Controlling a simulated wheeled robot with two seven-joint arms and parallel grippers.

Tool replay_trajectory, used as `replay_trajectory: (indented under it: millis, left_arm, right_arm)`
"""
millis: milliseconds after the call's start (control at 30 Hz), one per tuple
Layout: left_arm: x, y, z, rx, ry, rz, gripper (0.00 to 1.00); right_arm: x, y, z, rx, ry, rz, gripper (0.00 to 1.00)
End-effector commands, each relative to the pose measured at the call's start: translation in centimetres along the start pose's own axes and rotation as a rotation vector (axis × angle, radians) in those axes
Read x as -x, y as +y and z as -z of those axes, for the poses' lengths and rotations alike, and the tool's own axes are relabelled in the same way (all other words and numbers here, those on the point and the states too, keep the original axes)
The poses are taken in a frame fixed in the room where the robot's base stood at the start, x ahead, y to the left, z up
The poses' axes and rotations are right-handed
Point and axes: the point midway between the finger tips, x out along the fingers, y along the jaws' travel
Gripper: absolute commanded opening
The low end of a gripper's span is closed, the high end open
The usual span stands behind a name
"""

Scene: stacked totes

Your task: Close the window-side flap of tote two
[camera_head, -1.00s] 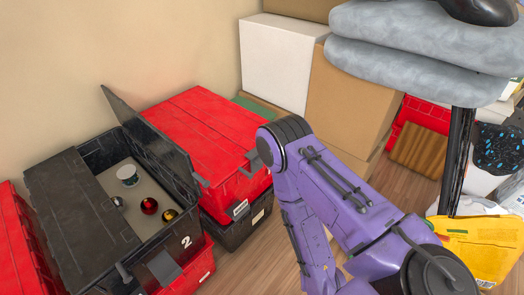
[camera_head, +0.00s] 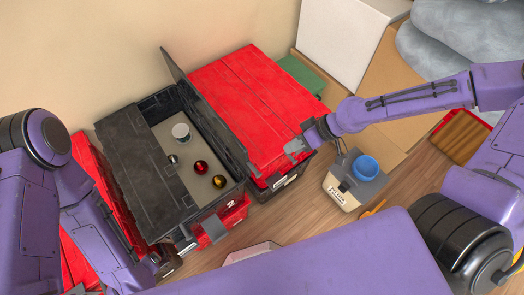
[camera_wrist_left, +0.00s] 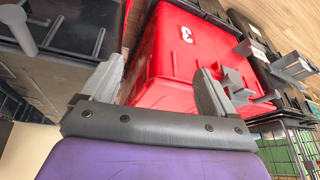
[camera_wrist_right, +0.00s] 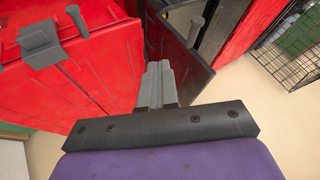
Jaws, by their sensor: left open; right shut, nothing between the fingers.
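Tote two (camera_head: 214,204) is an open black tote at left centre in the head view. Its left flap (camera_head: 139,160) lies flat; its right flap (camera_head: 205,113) stands up, leaning outward beside the red-lidded tote (camera_head: 249,94). Inside are a white cup (camera_head: 180,131) and red, gold and silver balls. My right gripper (camera_head: 304,140) is shut and empty over the red lid's front right corner. In the right wrist view, its fingertips (camera_wrist_right: 159,68) point toward a black panel; contact is unclear. My left gripper (camera_wrist_left: 155,88) is open and empty by the red tote marked 3 (camera_wrist_left: 185,55).
Cardboard and white boxes (camera_head: 350,35) stand at the back by the wall. Another red tote (camera_head: 100,195) is at the left. Some wooden floor is clear.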

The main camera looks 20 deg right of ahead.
Motion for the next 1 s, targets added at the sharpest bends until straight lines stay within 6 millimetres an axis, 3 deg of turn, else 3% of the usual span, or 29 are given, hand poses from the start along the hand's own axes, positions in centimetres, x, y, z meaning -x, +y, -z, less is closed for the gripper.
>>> replay_trajectory:
  millis: [33,367,600,1000]
  left_arm:
    - [-0.8,0.1,-0.3,0.0,0.0,0.0,0.89]
    - [-1.8,0.2,-0.7,0.0,0.0,0.0,0.89]
    - [-0.4,0.1,-0.1,0.0,0.001,0.0,0.89]
    - [-0.3,0.1,-0.1,0.0,0.0,0.0,0.89]
  right_arm:
    - [-1.5,0.1,-0.5,-0.003,-0.006,0.004,0.0]
    - [-8.6,-0.1,-0.3,-0.003,-0.007,0.004,0.0]
    - [-9.5,-3.3,0.3,-0.001,-0.004,0.004,0.0]
    - [-9.8,-3.8,0.3,-0.005,-0.001,0.002,0.0]
